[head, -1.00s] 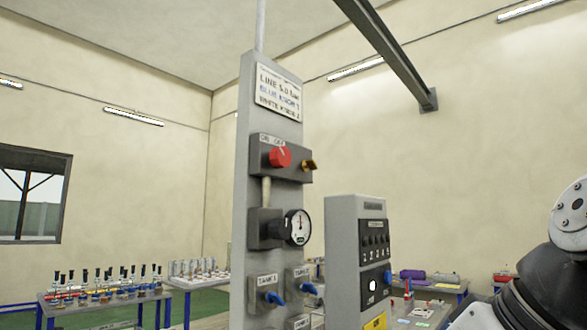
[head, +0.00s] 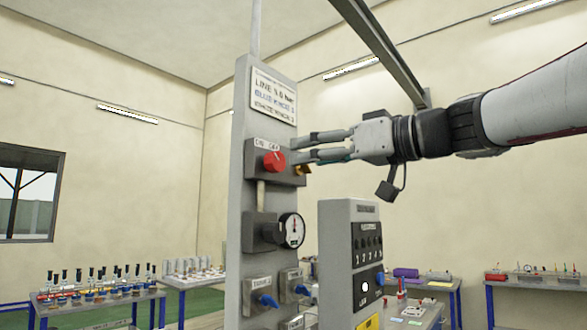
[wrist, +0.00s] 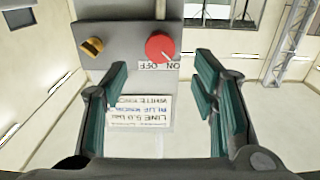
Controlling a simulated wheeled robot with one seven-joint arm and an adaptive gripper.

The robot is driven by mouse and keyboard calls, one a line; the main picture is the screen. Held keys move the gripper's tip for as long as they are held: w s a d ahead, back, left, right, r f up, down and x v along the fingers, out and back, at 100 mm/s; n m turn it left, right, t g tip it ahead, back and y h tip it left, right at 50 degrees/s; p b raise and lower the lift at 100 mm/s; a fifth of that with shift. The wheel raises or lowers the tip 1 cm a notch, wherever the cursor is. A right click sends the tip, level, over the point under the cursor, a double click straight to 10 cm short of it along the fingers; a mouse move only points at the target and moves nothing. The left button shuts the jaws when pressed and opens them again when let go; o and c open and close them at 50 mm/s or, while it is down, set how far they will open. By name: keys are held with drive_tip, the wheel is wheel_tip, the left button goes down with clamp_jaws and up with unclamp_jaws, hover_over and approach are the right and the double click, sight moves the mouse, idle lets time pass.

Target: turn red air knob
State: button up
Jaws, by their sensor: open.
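The red air knob (head: 273,161) sits on a dark box near the top of the grey column, below an ON/OFF label. It also shows in the wrist view (wrist: 159,47), upside down, beyond my fingertips and between their lines. My gripper (head: 294,149) is open and empty, to the right of the knob in the head view, fingers pointing left toward the column. In the wrist view its teal finger pads (wrist: 160,88) stand wide apart. I see no contact with the knob. A brass fitting (head: 302,169) sticks out to the right of the knob, just below my fingers.
A printed sign (head: 273,95) is above. A grey control box (head: 350,208) stands to the right, below my arm. A table with bottles (head: 98,302) is at the left.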

sight(279, 162)
drive_tip(key=p+x, duration=0.2)
drive_tip(key=x, duration=0.6)
drive_tip(key=shift+a, duration=0.1)
drive_tip(key=c, duration=1.2)
